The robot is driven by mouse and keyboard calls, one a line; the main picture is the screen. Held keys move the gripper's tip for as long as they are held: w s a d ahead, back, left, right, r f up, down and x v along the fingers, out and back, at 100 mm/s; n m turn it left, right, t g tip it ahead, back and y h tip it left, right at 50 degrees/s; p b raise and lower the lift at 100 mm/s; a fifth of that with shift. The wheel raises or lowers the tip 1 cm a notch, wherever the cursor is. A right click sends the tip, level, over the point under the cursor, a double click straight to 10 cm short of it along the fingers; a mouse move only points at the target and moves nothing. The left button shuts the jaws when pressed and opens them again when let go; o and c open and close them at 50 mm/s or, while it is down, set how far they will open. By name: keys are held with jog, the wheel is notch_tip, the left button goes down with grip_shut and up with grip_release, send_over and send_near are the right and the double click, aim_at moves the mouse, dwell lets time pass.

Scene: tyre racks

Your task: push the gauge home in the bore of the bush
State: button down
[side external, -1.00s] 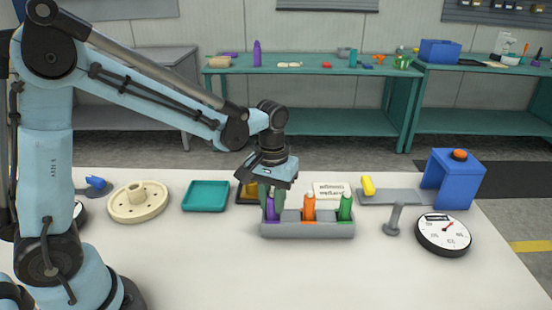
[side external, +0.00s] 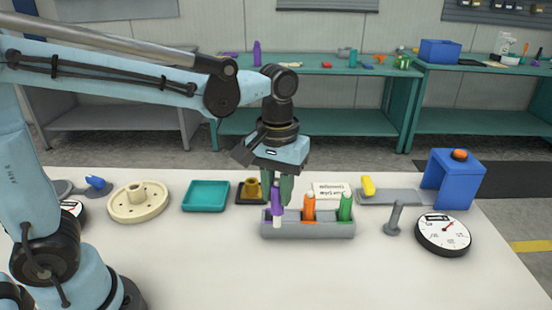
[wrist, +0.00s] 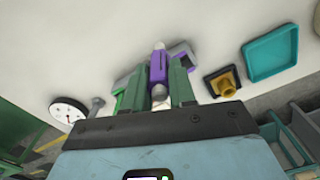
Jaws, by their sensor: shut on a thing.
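My gripper (side external: 284,190) is shut on the purple gauge (side external: 278,202) and holds it roughly upright at the left end of the grey rack (side external: 310,230). The gauge's pale lower end shows at the rack; I cannot tell whether it is fully clear of its slot. In the wrist view the purple gauge (wrist: 158,68) sits between the two green fingers (wrist: 159,85). The brass-coloured bush (side external: 252,188) stands on a dark square base, behind and left of the rack. The bush (wrist: 226,84) also shows right of the gripper in the wrist view, apart from the gauge.
Orange (side external: 309,206) and green (side external: 345,207) gauges stand in the rack. A white label card (side external: 328,190) is behind it. A teal tray (side external: 206,196) and a cream flanged disc (side external: 138,202) lie left. A grey post (side external: 394,219), dial (side external: 443,234) and blue stand (side external: 470,185) are right.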

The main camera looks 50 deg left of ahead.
jog(key=s+d+r, duration=0.2)
jog(key=d+r, duration=0.1)
jog(key=d, duration=0.1)
jog(key=w+a+n, duration=0.2)
jog(key=w+a, duration=0.3)
jog(key=a, duration=0.6)
jog(key=w+a+n, duration=0.2)
jog(key=w+a, duration=0.4)
jog(key=a, duration=0.6)
jog(key=shift+f+n, duration=0.25)
jog(key=shift+n, duration=0.15)
jog(key=shift+f, duration=1.25)
jog(key=shift+f, duration=0.65)
jog(key=shift+f, duration=1)
jog(key=shift+f, duration=0.35)
jog(key=shift+f, duration=1.25)
